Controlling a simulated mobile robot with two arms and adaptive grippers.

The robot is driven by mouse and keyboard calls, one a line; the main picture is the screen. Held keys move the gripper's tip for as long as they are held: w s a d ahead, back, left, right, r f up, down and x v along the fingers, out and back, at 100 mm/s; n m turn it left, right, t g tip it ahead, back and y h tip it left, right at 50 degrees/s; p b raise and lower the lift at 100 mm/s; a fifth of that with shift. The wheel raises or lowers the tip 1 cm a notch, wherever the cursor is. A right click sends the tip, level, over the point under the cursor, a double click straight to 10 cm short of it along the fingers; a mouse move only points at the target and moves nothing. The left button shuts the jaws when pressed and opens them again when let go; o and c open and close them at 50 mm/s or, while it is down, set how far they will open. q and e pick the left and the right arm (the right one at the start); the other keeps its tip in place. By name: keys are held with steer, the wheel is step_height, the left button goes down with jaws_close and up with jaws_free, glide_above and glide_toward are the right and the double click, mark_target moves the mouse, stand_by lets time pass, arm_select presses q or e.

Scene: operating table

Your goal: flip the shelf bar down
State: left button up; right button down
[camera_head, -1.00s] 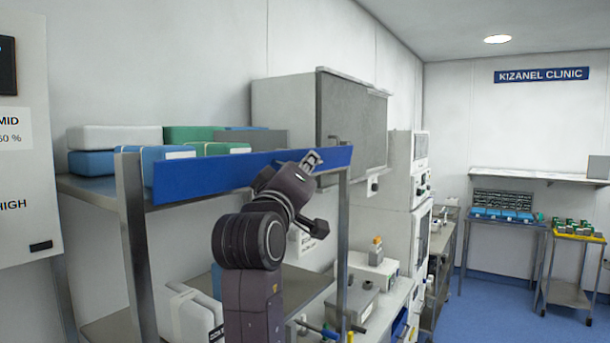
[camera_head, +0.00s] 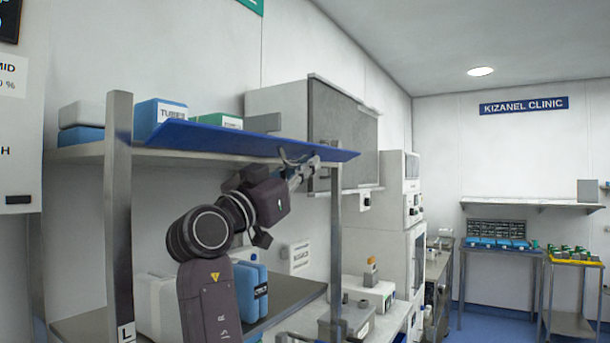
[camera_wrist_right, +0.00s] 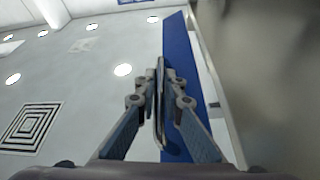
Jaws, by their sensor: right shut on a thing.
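The blue shelf bar (camera_head: 250,141) runs along the front of the upper shelf, between the two front posts, and is tilted outward, nearly flat. My right gripper (camera_head: 296,165) is at the bar's right part, near the right post. In the right wrist view the blue bar (camera_wrist_right: 178,60) runs away from the camera, and my right gripper (camera_wrist_right: 162,85) is shut on a thin metal handle (camera_wrist_right: 160,110) of the bar. My left gripper is not in view.
The upper shelf (camera_head: 75,153) holds boxes, among them a blue one (camera_head: 160,112) behind the bar. A lower shelf (camera_head: 290,292) holds more boxes. The left post (camera_head: 119,220) and right post (camera_head: 336,240) flank my arm. A grey cabinet (camera_head: 343,130) is behind.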

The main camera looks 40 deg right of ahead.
steer(key=m+g, duration=0.1)
steer(key=m, duration=0.1)
steer(key=f+m+g, duration=0.1)
steer(key=m, duration=0.1)
steer(key=shift+w+a+f, duration=0.1)
steer(key=shift+w+f, duration=0.05)
steer(key=shift+w, duration=0.05)
steer(key=shift+w+a+f+m+g+y+p, duration=0.4)
steer(key=shift+w+m+g+p, duration=0.45)
steer(key=shift+m+p, duration=1.25)
steer(key=shift+w+a+f+m+g+y+p, duration=0.2)
steer(key=shift+w+f+m+g+y+p, duration=0.65)
steer(key=shift+m, duration=2.2)
steer(key=shift+w+a+f+m+g+y+p, duration=0.4)
steer(key=shift+m+g+p, duration=0.6)
steer(key=shift+m+p, duration=1.25)
steer(key=shift+w+m+b, duration=0.1)
steer(key=shift+m+b, duration=0.2)
steer(key=shift+b, duration=0.05)
steer(key=c, duration=2.3)
jaws_free()
steer(key=shift+d, duration=0.1)
